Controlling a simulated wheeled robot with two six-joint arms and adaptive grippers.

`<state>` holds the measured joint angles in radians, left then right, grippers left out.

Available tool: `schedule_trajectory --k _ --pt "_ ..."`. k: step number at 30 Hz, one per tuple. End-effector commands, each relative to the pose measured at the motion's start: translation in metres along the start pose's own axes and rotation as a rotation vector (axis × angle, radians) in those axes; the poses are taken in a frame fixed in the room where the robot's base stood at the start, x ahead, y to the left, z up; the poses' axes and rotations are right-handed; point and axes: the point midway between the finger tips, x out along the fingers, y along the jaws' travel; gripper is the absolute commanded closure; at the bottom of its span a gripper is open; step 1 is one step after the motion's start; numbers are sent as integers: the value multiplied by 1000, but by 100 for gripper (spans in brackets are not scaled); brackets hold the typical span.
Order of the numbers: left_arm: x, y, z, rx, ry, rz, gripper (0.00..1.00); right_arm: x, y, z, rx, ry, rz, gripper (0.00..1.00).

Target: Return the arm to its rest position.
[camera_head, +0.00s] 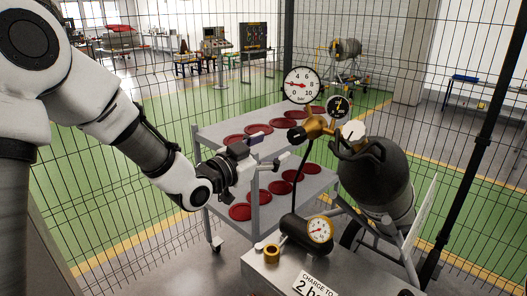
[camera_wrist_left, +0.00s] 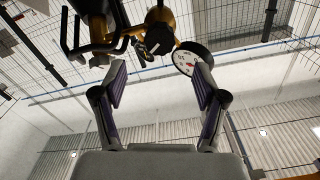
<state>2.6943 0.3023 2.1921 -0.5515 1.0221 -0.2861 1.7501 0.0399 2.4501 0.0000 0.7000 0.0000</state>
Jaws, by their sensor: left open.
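My left arm (camera_head: 150,150) comes in from the left in the head view. Its gripper (camera_head: 272,152) is in mid-air in front of the grey trolley, left of the pressure gauges. In the left wrist view the two fingers (camera_wrist_left: 159,88) stand wide apart with nothing between them. The brass regulator (camera_head: 314,127) and the big round gauge (camera_head: 301,85) are to the right of the gripper and apart from it. The gauge also shows beyond the fingers in the left wrist view (camera_wrist_left: 190,62). My right gripper is not in view.
A dark gas cylinder (camera_head: 378,180) stands at right. In front are a small gauge (camera_head: 320,230), a brass fitting (camera_head: 271,252) and a charge sign (camera_head: 313,285) on a grey bench. A trolley (camera_head: 262,212) holds several red discs. Wire mesh fencing (camera_head: 100,215) surrounds the area.

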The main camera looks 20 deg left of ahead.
Motion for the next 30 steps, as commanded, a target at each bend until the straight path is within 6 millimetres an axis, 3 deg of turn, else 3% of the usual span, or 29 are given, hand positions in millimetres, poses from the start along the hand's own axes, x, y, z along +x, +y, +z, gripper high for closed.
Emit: schedule_trajectory --k 3,6,20,23,25,28,30 --pt "-18 -1 0 -3 0 -1 28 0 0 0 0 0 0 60" --pt "-24 0 0 0 0 0 28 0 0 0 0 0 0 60" --pt "-24 1 4 -1 -7 2 28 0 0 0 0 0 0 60" --pt "-22 10 32 -14 -56 20 28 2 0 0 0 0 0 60" --pt "-20 27 72 -25 -128 51 28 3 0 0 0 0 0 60" --pt "-27 65 148 -50 -275 115 28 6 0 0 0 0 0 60" --pt "-42 94 205 -78 -399 154 28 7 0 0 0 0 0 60"
